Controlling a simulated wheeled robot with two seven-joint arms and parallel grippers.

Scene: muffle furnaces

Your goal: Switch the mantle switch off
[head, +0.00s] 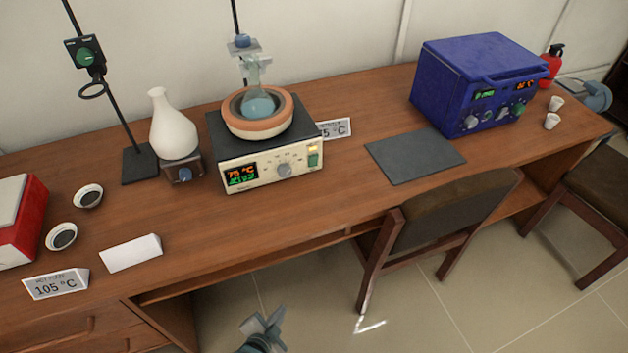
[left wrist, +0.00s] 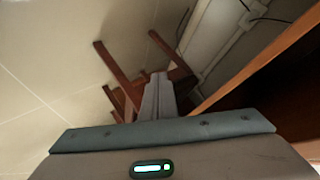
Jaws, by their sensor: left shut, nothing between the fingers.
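The heating mantle (head: 258,112) sits on the bench at the left of centre, a terracotta-rimmed bowl on a cream control box (head: 270,170). A round flask (head: 258,100) with blue liquid rests in its bowl. The box front has a lit orange and green display, a round knob, and a green switch (head: 313,159) at its right end with a small lit yellow lamp above it. My left gripper (head: 264,322) is shut and empty, low in front of the bench and well apart from the switch. In the left wrist view its fingers (left wrist: 158,95) are closed together. My right gripper is not in view.
A blue furnace (head: 475,85) stands at the right with a dark mat (head: 415,156) before it. A white flask (head: 173,122), stand, cups and label cards stand at the left. A chair (head: 430,225) is pushed under the bench right of my left gripper. Bench front before the mantle is clear.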

